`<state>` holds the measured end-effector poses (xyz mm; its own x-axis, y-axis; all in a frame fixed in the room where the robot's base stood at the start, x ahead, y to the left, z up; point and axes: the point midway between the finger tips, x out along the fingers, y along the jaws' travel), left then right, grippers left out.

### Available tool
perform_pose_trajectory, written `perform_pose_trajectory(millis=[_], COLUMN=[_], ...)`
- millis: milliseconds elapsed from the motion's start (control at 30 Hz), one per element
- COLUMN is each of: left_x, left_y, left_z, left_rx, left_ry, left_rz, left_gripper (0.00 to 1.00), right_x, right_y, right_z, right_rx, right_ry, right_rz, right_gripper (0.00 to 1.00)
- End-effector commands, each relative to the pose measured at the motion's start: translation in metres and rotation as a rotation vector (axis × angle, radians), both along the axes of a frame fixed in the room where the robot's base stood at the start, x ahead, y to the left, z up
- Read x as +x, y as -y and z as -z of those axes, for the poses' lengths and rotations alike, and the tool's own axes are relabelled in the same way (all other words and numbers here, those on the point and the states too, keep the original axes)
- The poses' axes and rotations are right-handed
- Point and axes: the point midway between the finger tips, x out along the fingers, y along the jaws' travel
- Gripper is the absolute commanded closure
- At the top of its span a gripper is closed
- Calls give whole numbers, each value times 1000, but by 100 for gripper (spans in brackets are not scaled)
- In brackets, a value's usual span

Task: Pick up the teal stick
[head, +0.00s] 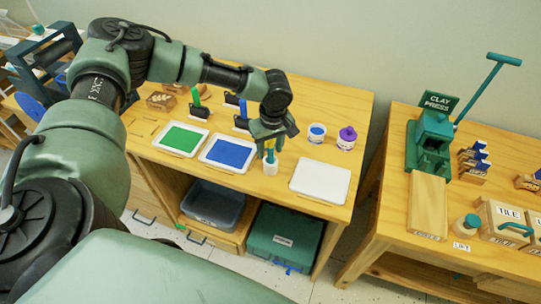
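The teal stick (270,156) stands upright in a small white holder (271,168) on the wooden table, between the blue tray and the white tray. My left gripper (269,146) points down right over it, with its fingers at the stick's upper part. The gripper hides the stick's top. I cannot tell whether the fingers are closed on the stick or only around it. My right gripper is not in view.
A green pad tray (181,139), a blue pad tray (228,153) and a white tray (321,181) lie along the table front. Two paint jars, one blue (317,133) and one purple (347,138), stand behind. A clay press (430,145) is on the right table.

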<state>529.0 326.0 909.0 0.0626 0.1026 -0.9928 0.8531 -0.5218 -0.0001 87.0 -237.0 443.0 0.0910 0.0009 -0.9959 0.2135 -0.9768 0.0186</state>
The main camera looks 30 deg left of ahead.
Motion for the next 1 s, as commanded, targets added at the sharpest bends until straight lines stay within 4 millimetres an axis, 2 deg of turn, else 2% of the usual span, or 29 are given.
perform_pose_trajectory(millis=[33, 133, 467, 667, 867, 1000], left_x=[0, 0, 0, 1, 1, 1], left_y=[0, 0, 0, 0, 0, 0], left_z=[0, 0, -1, -13, -44, -74], left_rx=[0, 0, -1, -2, -3, -2], left_ry=[0, 0, 1, 3, 4, 6], left_rz=[0, 0, 0, -1, 0, -1], left_gripper=[74, 100, 100, 100, 100, 100], right_x=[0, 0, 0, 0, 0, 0], right_y=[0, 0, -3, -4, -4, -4], right_z=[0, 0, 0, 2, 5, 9], right_rx=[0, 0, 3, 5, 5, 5], right_ry=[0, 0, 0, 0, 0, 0], right_rz=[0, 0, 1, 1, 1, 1], right_gripper=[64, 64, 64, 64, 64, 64])
